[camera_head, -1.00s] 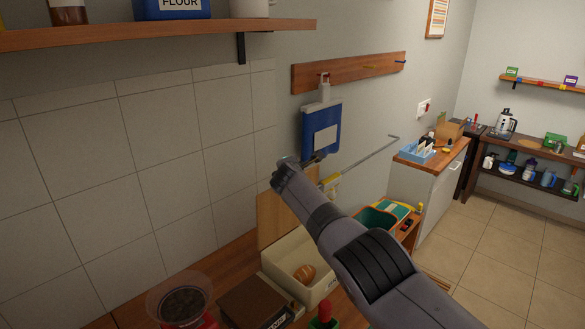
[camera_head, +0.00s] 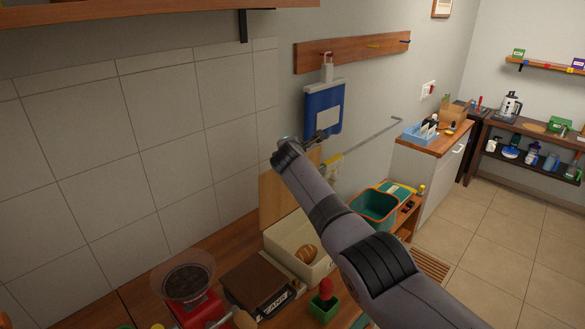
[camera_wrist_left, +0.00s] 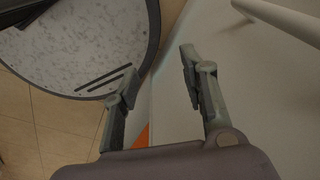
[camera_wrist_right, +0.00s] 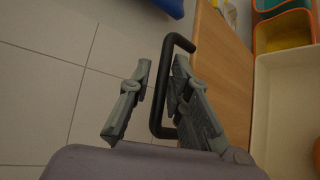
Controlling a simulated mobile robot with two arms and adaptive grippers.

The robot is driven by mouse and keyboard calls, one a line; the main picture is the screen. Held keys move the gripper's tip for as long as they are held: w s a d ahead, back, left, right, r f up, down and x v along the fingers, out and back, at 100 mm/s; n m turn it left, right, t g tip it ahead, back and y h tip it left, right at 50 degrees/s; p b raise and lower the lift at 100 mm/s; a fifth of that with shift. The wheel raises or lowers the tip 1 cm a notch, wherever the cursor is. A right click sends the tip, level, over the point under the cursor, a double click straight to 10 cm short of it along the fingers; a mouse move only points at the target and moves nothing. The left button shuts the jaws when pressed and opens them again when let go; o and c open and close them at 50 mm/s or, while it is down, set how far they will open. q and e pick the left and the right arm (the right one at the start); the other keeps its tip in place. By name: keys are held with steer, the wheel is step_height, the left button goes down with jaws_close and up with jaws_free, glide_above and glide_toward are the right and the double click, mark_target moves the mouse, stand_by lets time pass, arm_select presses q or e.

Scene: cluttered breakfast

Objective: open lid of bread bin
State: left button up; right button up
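The cream bread bin (camera_head: 281,247) stands on the wooden counter with a bread roll (camera_head: 307,254) visible inside. Its wooden lid (camera_head: 274,199) stands upright at the back of the bin, so the bin is open; the lid also shows in the right wrist view (camera_wrist_right: 222,72). A black handle (camera_wrist_right: 159,90) sticks out from the lid. My right gripper (camera_wrist_right: 160,82) is open, its fingers on either side of the handle bar, with a gap to the left finger. In the head view my right arm partly hides the lid and bin. My left gripper (camera_wrist_left: 155,80) is open and empty.
A dark brown box (camera_head: 258,284), a red grinder (camera_head: 199,307) and a green pot with a red-topped object (camera_head: 323,305) stand in front of the bin. A teal tub (camera_head: 375,207) is to the right. A blue board (camera_head: 323,108) hangs on the wall.

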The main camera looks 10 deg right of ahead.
steer(key=s+a, duration=0.2)
steer(key=s, duration=1.1)
steer(key=shift+s+r, duration=0.35)
steer(key=shift+r, duration=0.05)
